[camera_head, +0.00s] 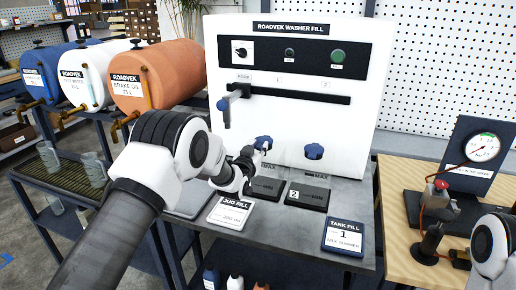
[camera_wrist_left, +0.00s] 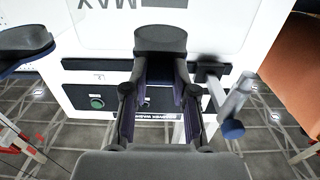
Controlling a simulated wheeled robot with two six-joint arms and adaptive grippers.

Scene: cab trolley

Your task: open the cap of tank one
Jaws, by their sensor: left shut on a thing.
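My left gripper (camera_head: 247,160) reaches in front of the white washer-fill panel, at the left of two blue caps. It is shut on the cap of tank one (camera_head: 264,142), whose blue top shows just past the fingers. In the left wrist view the picture is upside down, and the cap (camera_wrist_left: 160,38) looks dark between the fingertips (camera_wrist_left: 163,75). The cap's lower part and the filler under it are hidden. My right arm is at the lower right edge in the head view; its jaws (camera_head: 460,258) are small and unclear.
The cap of tank two (camera_head: 314,151) stands close on the right. A nozzle on a lever (camera_head: 225,108) hangs from the panel on the left. A jug fill card (camera_head: 230,212) and a tank fill card (camera_head: 344,236) lie in front. A gauge stand (camera_head: 475,155) is on the right.

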